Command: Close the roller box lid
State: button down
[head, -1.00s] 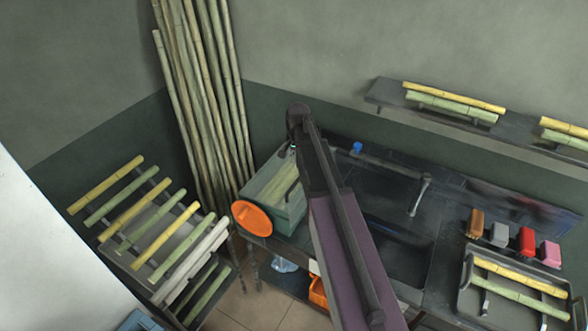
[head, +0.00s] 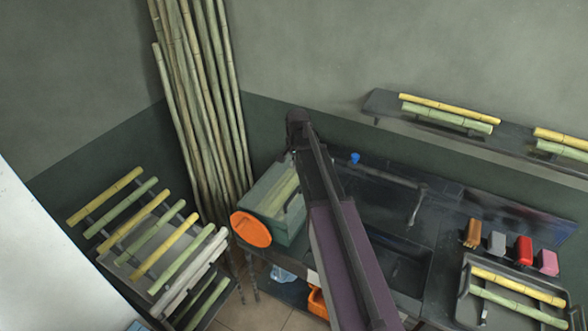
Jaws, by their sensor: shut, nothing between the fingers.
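The roller box (head: 288,229) is a teal-green box on the left end of the dark counter. A round orange disc (head: 251,229) is on its left front. A pale yellow-green area shows on its top; I cannot tell whether this is the lid or the inside, so the lid's angle is unclear. A dark curved piece, perhaps a handle, shows at the box's right side. My gripper (head: 288,156) is at the far end of my arm, by the box's back edge. It is shut and empty, small and mostly hidden by my arm. I cannot tell if it touches the box.
Tall canes (head: 205,110) lean in the corner behind the box. A rack (head: 138,268) of cut canes stands at left. A faucet (head: 418,203), several coloured blocks (head: 523,249) and a cane tray (head: 462,310) are to the right. A wall shelf (head: 385,104) runs above the counter.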

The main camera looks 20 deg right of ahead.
jog(key=b, duration=1.3)
send_over(295, 204)
jog(key=w, duration=0.1)
jog(key=shift+w+a+f, duration=0.1)
jog(key=shift+a+f, duration=0.05)
jog(key=shift+f, duration=2.05)
jog(key=shift+a+f, duration=0.1)
jog(key=shift+f, duration=2.1)
jog(key=shift+w+a+f, duration=0.1)
jog(key=shift+a+f, duration=0.05)
jog(key=shift+f, duration=2.05)
jog(key=f+b, duration=0.1)
jog(key=s+f+b, duration=0.1)
jog(key=d+f+b, duration=0.1)
jog(key=shift+s+f, duration=0.1)
jog(key=shift+s, duration=0.25)
jog(key=shift+s, duration=0.1)
jog(key=shift+r+p, duration=0.3)
jog(key=shift+r, duration=0.2)
jog(key=r+p, duration=0.3)
jog(key=shift+d, duration=0.2)
notch_tip(295, 204, up, 10)
jog(key=s+d+p, duration=0.1)
jog(key=p, duration=0.9)
jog(key=shift+s+d, duration=0.25)
